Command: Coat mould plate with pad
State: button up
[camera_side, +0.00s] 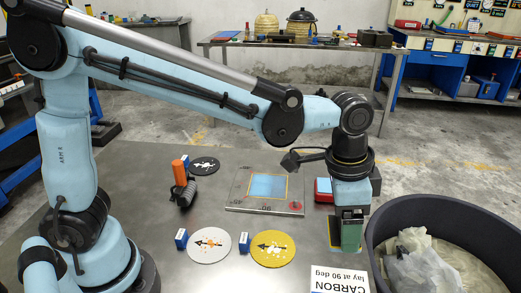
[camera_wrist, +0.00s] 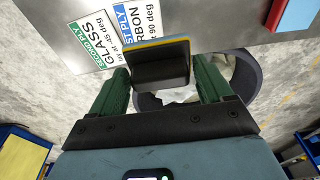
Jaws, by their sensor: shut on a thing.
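The mould plate (camera_side: 238,198) is a flat metal plate on the bench, left of my gripper. Its middle has a light blue square with a yellow outline, and a red knob sits at its near right corner. My gripper (camera_side: 350,232) points down over the bench, right of and nearer than the plate, apart from it. In the wrist view my gripper's green fingers (camera_wrist: 163,86) are shut on the pad (camera_wrist: 160,66), a dark block with a yellow and blue edge.
A large dark bin (camera_side: 378,235) with plastic bags is at right. A white disc (camera_side: 209,246), yellow disc (camera_side: 273,258), black disc (camera_side: 207,164) and orange-handled roller (camera_side: 180,174) lie left. A label (camera_side: 338,280) is in front.

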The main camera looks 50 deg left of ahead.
jog(key=c, duration=0.4)
jog(key=shift+c, duration=0.2)
jog(key=w+a+f+n, duration=0.1)
jog(key=w+a+n, duration=0.2)
jog(key=a, duration=0.6)
jog(key=w+a+f+n+y, duration=0.1)
jog(key=w+a+n, duration=0.25)
jog(key=a, duration=0.45)
jog(key=w+a+f+n, duration=0.1)
jog(key=w+a+n, duration=0.25)
jog(key=a, duration=0.55)
jog(key=shift+m+t, duration=0.3)
jog(key=shift+m, duration=0.2)
jog(key=shift+d+f, duration=0.1)
jog(key=shift+f, duration=2.8)
